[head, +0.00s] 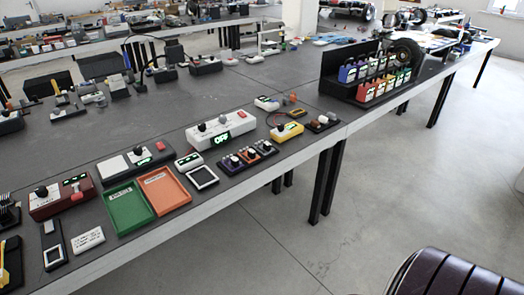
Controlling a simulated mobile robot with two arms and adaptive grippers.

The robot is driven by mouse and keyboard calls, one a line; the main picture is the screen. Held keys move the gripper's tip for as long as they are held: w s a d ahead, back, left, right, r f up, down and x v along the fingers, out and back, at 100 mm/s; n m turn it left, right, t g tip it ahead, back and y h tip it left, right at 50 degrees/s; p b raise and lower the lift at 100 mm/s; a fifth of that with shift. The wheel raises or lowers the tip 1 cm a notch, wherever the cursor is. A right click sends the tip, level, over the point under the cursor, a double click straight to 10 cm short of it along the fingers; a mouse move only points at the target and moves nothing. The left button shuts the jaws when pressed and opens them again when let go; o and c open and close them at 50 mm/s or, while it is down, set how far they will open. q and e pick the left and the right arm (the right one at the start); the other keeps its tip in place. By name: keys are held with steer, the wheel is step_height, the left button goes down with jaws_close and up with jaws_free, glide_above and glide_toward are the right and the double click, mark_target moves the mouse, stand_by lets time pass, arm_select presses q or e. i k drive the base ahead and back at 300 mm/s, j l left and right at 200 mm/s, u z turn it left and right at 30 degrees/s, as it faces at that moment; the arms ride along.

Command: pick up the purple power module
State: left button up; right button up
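A black rack (335,88) stands on the far right part of the long table, with two rows of small coloured modules with handles. A blue-purple module (347,75) sits at the near left end of the back row and looks most like the purple power module, though it is too small to be sure of its colour. Other modules stand close beside and in front of it, such as a red one (365,94). Neither of my grippers is in view.
A green tray (128,226) and an orange tray (181,200) lie near the table's front edge. Control boxes, such as a white one (221,132), stand behind them. Bare tabletop lies left of the rack. The floor (410,165) in front is clear, except for a dark ribbed object (455,277) at bottom right.

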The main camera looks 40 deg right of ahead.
mark_target(233, 163)
steer(key=i+l+z, duration=0.2)
steer(key=i, duration=0.2)
steer(key=i+l+z, duration=0.2)
steer(key=i, duration=0.25)
